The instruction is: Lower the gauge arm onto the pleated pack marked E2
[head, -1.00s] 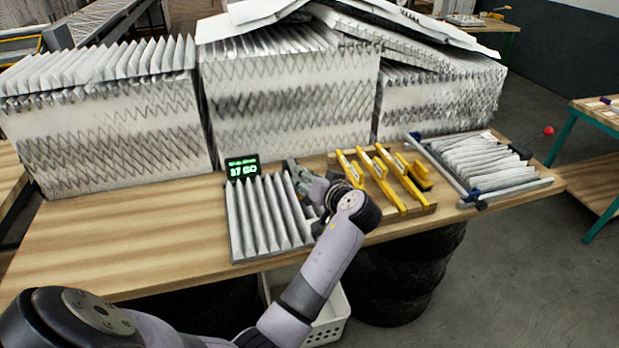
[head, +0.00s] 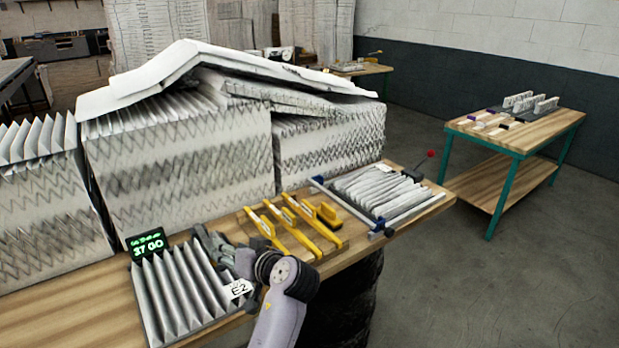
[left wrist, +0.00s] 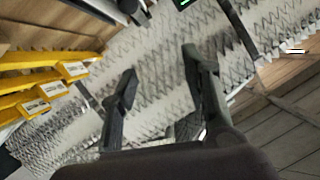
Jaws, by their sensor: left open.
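The pleated pack marked E2 (head: 180,293) lies on the workbench in the head view, with its white E2 tag (head: 238,290) at the right edge. My left gripper (head: 206,238) is at the pack's far right corner, open, with nothing visible between its fingers. Whether it touches the pack I cannot tell. In the left wrist view its two fingers (left wrist: 160,62) are spread apart. A dark lever with a red ball knob (head: 431,154), possibly the gauge arm, stands raised by a blue-cornered frame (head: 412,209) holding another pleated pack (head: 375,190). My right gripper is out of view.
Yellow tools (head: 290,228) lie on a wooden board right of my gripper. A green-lit display (head: 146,244) stands behind the E2 pack. Tall stacks of pleated filters (head: 185,165) line the bench's back. A side table (head: 545,125) stands at right, with open floor between.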

